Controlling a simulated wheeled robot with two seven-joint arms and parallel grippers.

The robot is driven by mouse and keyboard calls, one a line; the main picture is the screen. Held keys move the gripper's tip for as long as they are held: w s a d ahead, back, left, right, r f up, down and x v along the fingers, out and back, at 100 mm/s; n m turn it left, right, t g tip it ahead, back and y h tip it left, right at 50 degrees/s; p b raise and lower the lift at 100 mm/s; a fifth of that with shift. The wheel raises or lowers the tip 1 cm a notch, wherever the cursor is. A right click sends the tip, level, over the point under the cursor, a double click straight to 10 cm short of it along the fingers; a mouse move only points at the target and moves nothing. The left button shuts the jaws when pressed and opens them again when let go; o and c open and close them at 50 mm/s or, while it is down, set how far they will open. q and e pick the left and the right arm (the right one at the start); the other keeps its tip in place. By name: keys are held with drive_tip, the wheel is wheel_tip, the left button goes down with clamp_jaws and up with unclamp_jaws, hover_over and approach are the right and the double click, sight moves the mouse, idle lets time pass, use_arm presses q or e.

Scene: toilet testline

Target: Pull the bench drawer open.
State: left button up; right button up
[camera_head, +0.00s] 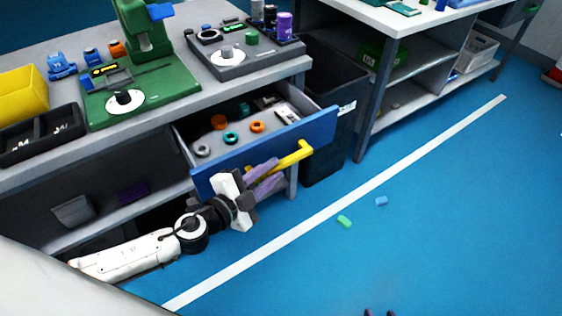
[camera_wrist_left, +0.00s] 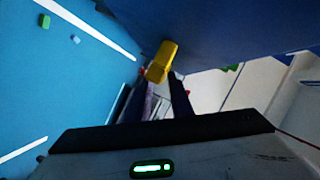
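The bench drawer (camera_head: 265,146) has a blue front and stands part way out of the bench, with rings and small parts inside. Its yellow handle (camera_head: 295,157) runs along the front. My left gripper (camera_head: 264,174) is at the handle's left part, its fingers on either side of the bar, and looks shut on it. In the left wrist view the yellow handle (camera_wrist_left: 161,62) shows at the fingertips, below the dark blue drawer front (camera_wrist_left: 220,25). Only two dark tips of my right gripper (camera_head: 379,312) show at the bottom edge, apart from each other.
The bench top (camera_head: 170,50) holds a green press (camera_head: 146,32), trays and small parts. A black bin (camera_head: 330,110) stands close to the drawer's right side. The blue floor in front is open, with a green block (camera_head: 344,221) and a blue block (camera_head: 381,201).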

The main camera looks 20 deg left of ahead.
sight(277, 168)
use_arm(q)
drive_tip(key=shift+x, duration=2.15)
drive_tip(key=shift+c, duration=0.4)
clamp_jaws()
